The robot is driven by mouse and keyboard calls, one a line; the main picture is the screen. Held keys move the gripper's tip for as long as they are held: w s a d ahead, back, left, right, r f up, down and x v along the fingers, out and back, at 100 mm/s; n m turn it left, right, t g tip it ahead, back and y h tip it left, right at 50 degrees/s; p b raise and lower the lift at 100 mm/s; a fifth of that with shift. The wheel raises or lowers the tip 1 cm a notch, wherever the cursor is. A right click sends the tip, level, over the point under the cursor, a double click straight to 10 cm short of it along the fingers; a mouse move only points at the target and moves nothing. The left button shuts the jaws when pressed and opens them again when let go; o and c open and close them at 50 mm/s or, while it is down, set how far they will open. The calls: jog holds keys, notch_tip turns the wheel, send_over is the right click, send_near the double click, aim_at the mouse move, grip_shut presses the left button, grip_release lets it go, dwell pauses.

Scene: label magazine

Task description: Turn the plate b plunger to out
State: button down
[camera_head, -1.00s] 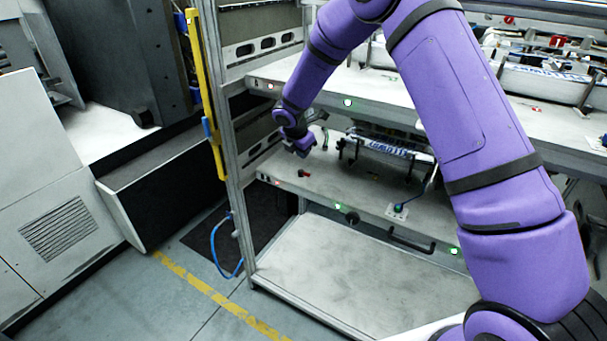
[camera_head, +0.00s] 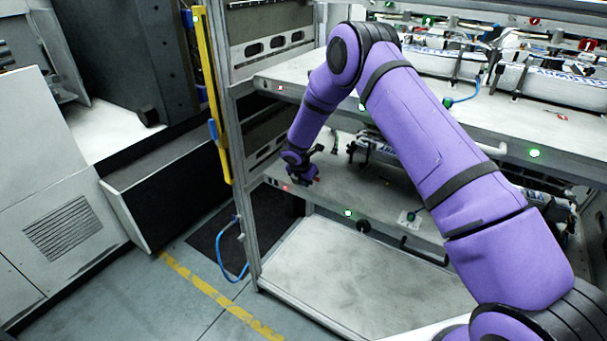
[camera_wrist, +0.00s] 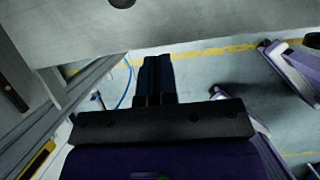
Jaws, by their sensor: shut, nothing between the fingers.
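My gripper (camera_head: 312,176) is at the left part of the lower shelf (camera_head: 395,190), close above its front. In the wrist view its dark fingers (camera_wrist: 155,75) are together and empty. A small red part (camera_head: 317,179) shows right at the gripper in the head view, mostly hidden by it. A black round knob (camera_head: 363,226) is on the shelf's front edge. I cannot read any label that tells which part is the plate b plunger.
The upper shelf (camera_head: 420,110) overhangs the lower one and carries long white rolls or trays. A metal post (camera_head: 238,160) with a yellow bar (camera_head: 207,100) stands left of my gripper. A bare bottom shelf (camera_head: 350,275) lies below. My arm hides much of the lower shelf.

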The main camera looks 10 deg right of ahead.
jog(key=shift+w+d+f, duration=1)
jog(key=shift+w+d, duration=0.1)
jog(key=shift+d, duration=0.1)
jog(key=shift+w+d, duration=0.5)
jog(key=shift+w, duration=0.1)
